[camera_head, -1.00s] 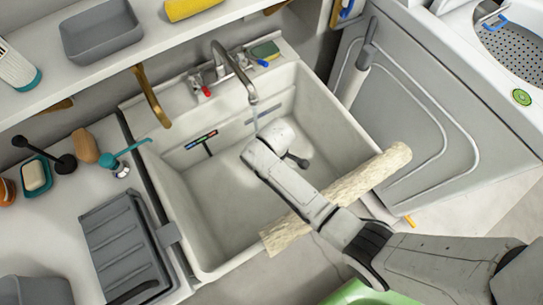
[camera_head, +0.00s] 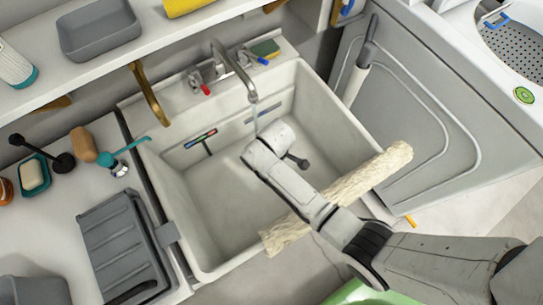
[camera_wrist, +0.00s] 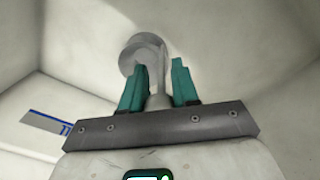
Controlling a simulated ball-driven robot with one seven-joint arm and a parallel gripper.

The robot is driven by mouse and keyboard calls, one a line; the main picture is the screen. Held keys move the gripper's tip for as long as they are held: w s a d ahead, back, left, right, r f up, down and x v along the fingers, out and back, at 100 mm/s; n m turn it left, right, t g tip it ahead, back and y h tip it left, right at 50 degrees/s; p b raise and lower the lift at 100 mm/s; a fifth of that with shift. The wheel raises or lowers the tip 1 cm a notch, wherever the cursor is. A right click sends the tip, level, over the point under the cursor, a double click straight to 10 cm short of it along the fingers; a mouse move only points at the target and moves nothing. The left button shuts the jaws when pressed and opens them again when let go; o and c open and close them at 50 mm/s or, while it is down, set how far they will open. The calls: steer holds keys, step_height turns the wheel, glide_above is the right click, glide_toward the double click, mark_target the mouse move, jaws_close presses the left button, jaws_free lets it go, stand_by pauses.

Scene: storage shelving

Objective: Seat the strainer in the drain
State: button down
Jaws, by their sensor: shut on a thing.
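The white sink basin (camera_head: 215,205) holds my arm's end, which reaches down into it; my fingers are hidden there in the head view. In the wrist view my gripper (camera_wrist: 159,66) has teal fingers on both sides of a grey stem (camera_wrist: 158,100), which I take for the strainer's handle, and is shut on it. A round grey disc (camera_wrist: 138,54) shows beyond the fingertips against the pale basin. I cannot tell whether it is the strainer's body or the drain, nor whether they touch.
The faucet (camera_head: 233,70) hangs over the basin, close to my wrist, with a thin stream below its spout. A pale rough roll (camera_head: 375,170) lies across the basin's front right, beside my arm. A grey rack (camera_head: 120,240) stands on the left counter.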

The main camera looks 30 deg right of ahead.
steer(key=shift+f, duration=0.35)
steer(key=c, duration=0.8)
jaws_free()
steer(key=shift+o, duration=0.2)
steer(key=shift+r, duration=0.1)
step_height(320, 180, up, 11)
steer(key=shift+f+p, duration=0.15)
steer(key=shift+p, duration=0.45)
